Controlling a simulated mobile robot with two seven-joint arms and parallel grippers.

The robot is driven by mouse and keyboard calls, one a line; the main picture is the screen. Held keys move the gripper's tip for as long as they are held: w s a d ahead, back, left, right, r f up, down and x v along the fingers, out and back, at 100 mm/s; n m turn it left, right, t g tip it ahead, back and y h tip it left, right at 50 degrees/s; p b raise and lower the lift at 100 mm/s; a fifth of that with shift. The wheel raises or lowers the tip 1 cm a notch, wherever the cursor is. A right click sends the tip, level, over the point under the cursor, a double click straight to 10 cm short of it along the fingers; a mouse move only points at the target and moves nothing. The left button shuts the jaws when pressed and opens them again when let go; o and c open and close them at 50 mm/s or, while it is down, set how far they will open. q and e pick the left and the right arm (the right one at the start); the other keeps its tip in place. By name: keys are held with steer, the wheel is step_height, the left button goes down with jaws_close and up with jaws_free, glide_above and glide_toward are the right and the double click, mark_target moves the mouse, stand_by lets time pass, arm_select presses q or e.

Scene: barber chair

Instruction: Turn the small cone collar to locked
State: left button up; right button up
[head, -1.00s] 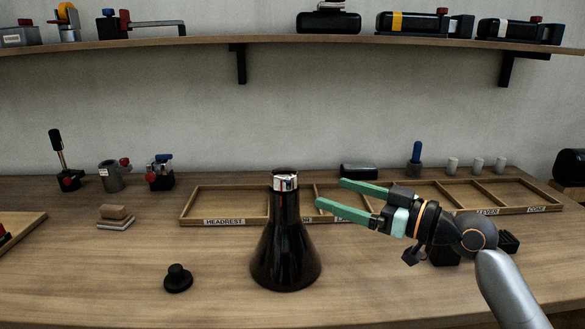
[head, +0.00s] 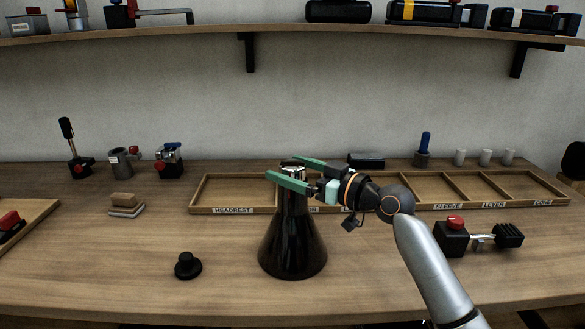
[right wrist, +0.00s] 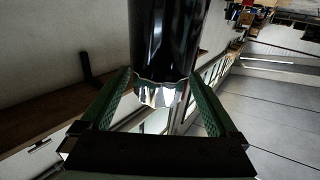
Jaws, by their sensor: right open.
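The black cone (head: 292,245) stands upright on the wooden bench, with a shiny silver collar (head: 293,172) at its narrow top. My right gripper (head: 290,173) is open, with its green fingers on the near and far sides of the collar. In the right wrist view, the silver collar (right wrist: 160,95) lies between the open fingers (right wrist: 160,100), with the dark cone (right wrist: 168,40) beyond it. I cannot tell whether either finger touches it. The near finger hides part of the collar. Any lock mark is too small to see. My left gripper is not in view.
A labelled wooden tray (head: 235,195) lies behind the cone. A black knob (head: 187,265) sits at the front left. A black clamp-like part with a red knob (head: 453,238) lies to the right, near my right arm. The front of the bench left of the cone is mostly clear.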

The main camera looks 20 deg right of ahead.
steer(key=c, duration=1.4)
steer(key=shift+r+p, duration=0.1)
steer(key=shift+p, duration=0.4)
steer(key=shift+h, duration=0.3)
steer(key=o, duration=1.4)
